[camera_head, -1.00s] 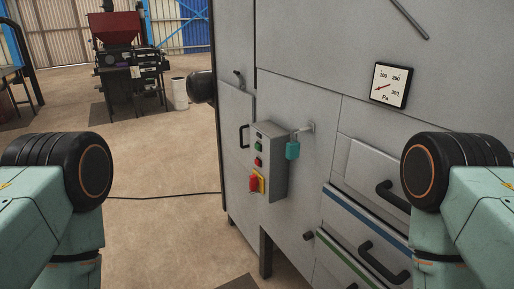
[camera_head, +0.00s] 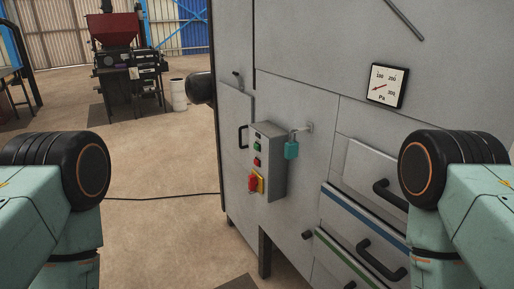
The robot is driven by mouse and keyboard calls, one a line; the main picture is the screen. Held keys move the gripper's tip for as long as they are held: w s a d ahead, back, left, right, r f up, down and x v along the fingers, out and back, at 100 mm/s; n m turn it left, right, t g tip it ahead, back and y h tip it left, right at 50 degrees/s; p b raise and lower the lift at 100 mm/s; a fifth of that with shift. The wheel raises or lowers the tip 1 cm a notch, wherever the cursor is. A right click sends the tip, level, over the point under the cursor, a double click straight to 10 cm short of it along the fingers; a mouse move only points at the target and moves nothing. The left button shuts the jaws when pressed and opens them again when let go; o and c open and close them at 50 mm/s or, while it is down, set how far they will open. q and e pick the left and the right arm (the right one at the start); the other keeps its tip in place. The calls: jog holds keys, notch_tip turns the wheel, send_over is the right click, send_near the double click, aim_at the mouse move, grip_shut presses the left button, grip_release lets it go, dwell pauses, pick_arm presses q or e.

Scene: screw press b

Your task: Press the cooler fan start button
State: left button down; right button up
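A grey control box (camera_head: 274,165) is fixed to the front of a large grey cabinet. On its left face are a green button (camera_head: 257,146), a red button (camera_head: 256,162) below it, and a red switch on a yellow plate (camera_head: 260,184) at the bottom. A small dark element sits above the green button; labels are too small to read. My two arms show at the left and right edges, well apart from the box. Neither gripper is in view.
A teal padlock (camera_head: 291,150) hangs from a hasp just right of the box. The grey cabinet (camera_head: 300,105) has a pressure gauge (camera_head: 387,85) and drawers with black handles (camera_head: 380,262). A cable (camera_head: 165,197) lies on the floor at left. A red-topped machine (camera_head: 118,60) and a white bin (camera_head: 179,95) stand behind.

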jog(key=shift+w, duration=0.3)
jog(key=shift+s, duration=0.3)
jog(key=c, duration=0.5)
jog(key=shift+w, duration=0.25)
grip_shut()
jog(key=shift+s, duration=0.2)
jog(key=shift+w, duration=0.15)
